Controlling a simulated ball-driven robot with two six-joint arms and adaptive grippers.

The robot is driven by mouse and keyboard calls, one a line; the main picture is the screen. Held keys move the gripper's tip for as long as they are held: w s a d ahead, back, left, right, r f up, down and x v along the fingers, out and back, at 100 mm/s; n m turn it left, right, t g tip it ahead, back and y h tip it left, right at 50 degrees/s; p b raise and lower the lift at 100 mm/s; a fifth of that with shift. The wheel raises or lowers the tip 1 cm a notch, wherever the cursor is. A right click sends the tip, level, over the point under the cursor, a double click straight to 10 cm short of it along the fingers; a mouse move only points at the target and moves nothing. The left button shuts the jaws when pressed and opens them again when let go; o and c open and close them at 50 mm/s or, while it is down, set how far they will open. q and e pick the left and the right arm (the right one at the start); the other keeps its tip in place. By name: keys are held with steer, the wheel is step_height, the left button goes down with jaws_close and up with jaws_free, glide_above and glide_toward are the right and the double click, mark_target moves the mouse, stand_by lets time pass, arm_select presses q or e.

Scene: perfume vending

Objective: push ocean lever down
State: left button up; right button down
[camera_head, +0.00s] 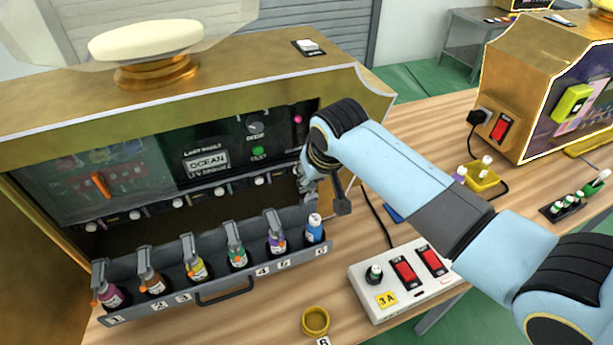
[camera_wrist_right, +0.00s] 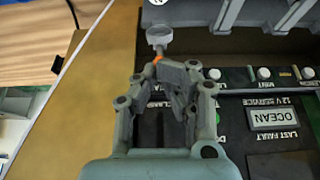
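The perfume machine (camera_head: 230,85) has a dark panel with a label reading OCEAN (camera_head: 208,162); this label also shows in the wrist view (camera_wrist_right: 274,117). Grey levers stand over several bottles in the numbered tray (camera_head: 215,285). The blue bottle (camera_head: 315,229) is at the tray's right end, and no lever is clearly visible over it. My right gripper (camera_head: 310,187) is in front of the panel's right side, above the blue bottle. In the wrist view its fingers (camera_wrist_right: 177,70) look closed together, with a grey round piece (camera_wrist_right: 160,37) just beyond them. Contact cannot be told. My left gripper is out of view.
A white switch box (camera_head: 405,278) and a small yellow cup (camera_head: 316,321) are on the wooden table in front. A second gold machine (camera_head: 535,85) stands at the right. My right arm crosses over the table between the machines.

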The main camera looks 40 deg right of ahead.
steer(key=shift+s, duration=0.1)
steer(key=shift+s+a+f, duration=0.2)
steer(key=shift+s+f, duration=0.2)
steer(key=shift+s, duration=0.2)
steer(key=shift+s+a+f, duration=0.15)
steer(key=shift+s+f, duration=0.35)
steer(key=shift+s, duration=0.1)
steer(key=shift+f, duration=0.1)
steer(key=shift+s+f, duration=0.25)
steer(key=shift+f, duration=0.05)
stand_by(0.5)
